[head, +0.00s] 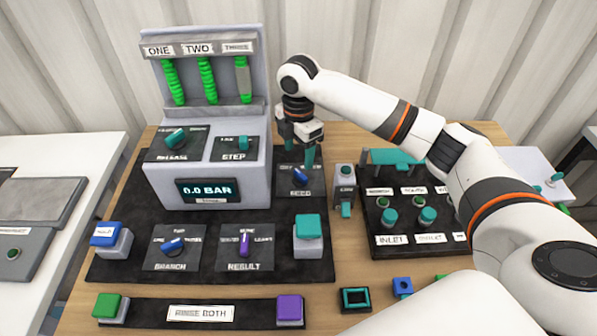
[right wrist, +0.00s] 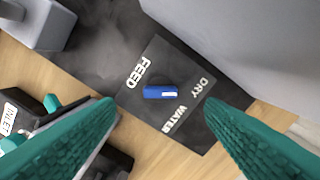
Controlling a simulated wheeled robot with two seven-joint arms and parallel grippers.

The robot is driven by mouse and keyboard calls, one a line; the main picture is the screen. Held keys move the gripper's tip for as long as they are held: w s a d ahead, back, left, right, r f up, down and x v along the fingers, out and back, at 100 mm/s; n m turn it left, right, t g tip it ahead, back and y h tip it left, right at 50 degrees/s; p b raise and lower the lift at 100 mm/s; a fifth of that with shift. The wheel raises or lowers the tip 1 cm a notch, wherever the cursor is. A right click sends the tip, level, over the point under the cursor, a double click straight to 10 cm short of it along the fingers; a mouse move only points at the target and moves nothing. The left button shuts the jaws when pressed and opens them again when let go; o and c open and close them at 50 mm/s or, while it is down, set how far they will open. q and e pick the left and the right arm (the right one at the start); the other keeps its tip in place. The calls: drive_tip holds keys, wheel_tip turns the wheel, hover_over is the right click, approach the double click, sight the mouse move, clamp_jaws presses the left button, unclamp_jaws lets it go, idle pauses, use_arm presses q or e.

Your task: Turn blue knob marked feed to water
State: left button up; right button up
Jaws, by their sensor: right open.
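The blue knob (right wrist: 160,92) sits on a dark square plate (right wrist: 141,114) marked FEED, DRY and WATER. In the right wrist view the knob's bar lies almost level across the picture, with a white mark at its right end. In the head view the knob (head: 300,175) shows right of the grey console, below my right gripper (head: 301,160). My right gripper is open, with its teal fingers (right wrist: 160,125) on either side of the knob and apart from it. My left gripper is not in view.
The grey console (head: 218,110) with a 0.0 BAR display stands close left of my right gripper. A small grey block (head: 345,178) with a teal part and a dark panel (head: 380,247) with teal knobs are to the right. BRANCH and RESULT knob plates lie in front.

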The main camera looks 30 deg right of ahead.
sight(299, 175)
wheel_tip(299, 175, down, 8)
drive_tip(key=shift+r, duration=0.1)
drive_tip(key=shift+c, duration=0.4)
drive_tip(key=shift+p, duration=0.35)
drive_tip(key=c, duration=0.9)
